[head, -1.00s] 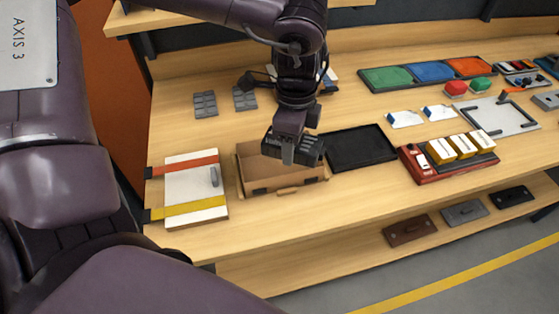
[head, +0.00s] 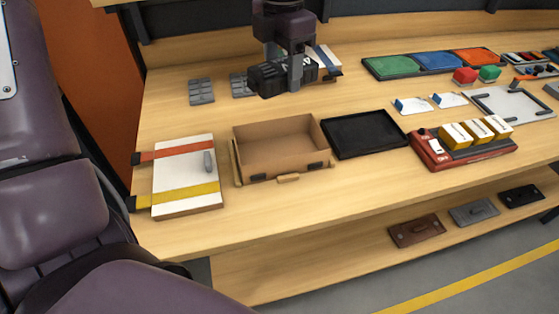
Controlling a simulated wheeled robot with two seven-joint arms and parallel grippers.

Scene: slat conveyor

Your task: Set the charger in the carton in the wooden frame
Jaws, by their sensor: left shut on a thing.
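The open brown carton (head: 268,173) sits in the wooden frame, whose light wooden front tab (head: 288,178) and left edge (head: 235,163) show around it. The visible inside of the carton looks empty. My left gripper (head: 296,82) comes down from the top of the head view and is shut on the charger (head: 267,80), a black block with a ribbed side. The charger is held in the air, above and behind the carton in the picture. One gripper finger covers part of it. My right gripper is not in view.
A black tray (head: 365,143) lies right of the carton. A white board with red and yellow straps (head: 180,175) lies left. Grey ribbed blocks (head: 201,92) and a white-and-blue item (head: 326,60) are behind. A red holder with yellow-white blocks (head: 440,160) stands right.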

